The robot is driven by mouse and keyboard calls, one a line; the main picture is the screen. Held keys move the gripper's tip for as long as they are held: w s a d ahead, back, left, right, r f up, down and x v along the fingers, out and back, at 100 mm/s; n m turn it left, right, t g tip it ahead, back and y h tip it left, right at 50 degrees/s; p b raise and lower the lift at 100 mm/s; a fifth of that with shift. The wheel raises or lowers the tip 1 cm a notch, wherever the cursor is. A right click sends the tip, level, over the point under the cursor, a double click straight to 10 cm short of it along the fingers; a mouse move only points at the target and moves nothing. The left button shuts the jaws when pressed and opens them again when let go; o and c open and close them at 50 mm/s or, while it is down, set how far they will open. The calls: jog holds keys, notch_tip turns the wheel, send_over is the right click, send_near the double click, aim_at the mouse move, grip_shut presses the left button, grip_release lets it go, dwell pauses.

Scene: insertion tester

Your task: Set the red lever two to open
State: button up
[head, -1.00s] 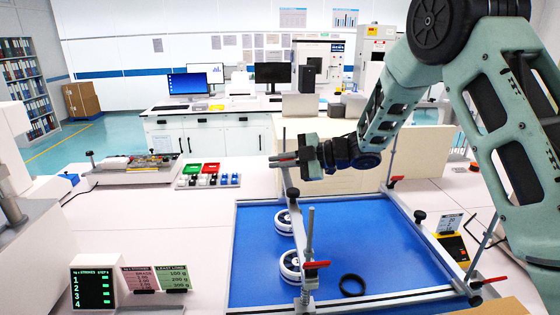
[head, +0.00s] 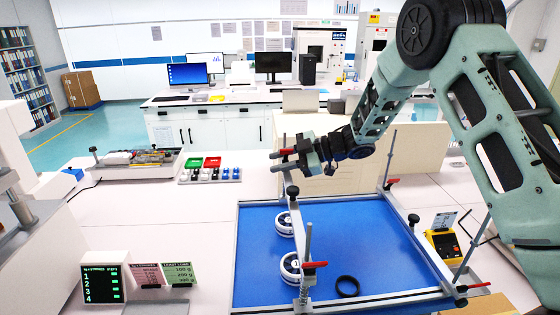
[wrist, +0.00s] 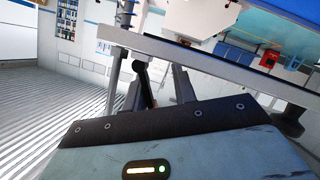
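My gripper (head: 281,157) is at the back left post of the blue-floored frame (head: 340,240), beside a red lever (head: 288,151) high on that post. In the wrist view my fingers (wrist: 160,82) stand apart with a gap between them. I cannot tell whether they touch the lever. Other red levers sit on the front left post (head: 315,265), the back right post (head: 391,182) and the front right corner (head: 480,285). Which one is lever two is not readable.
Two white round weights (head: 290,266) and a black ring (head: 348,286) are on the blue floor. Upright posts rise at the frame's corners. A green-lit display (head: 102,283) stands front left. A yellow meter (head: 443,243) is on the right.

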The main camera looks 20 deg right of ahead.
jog(key=shift+d, duration=0.1)
jog(key=b+v, duration=0.7)
jog(key=v, duration=1)
jog(key=shift+d, duration=0.15)
jog(key=shift+f, duration=0.1)
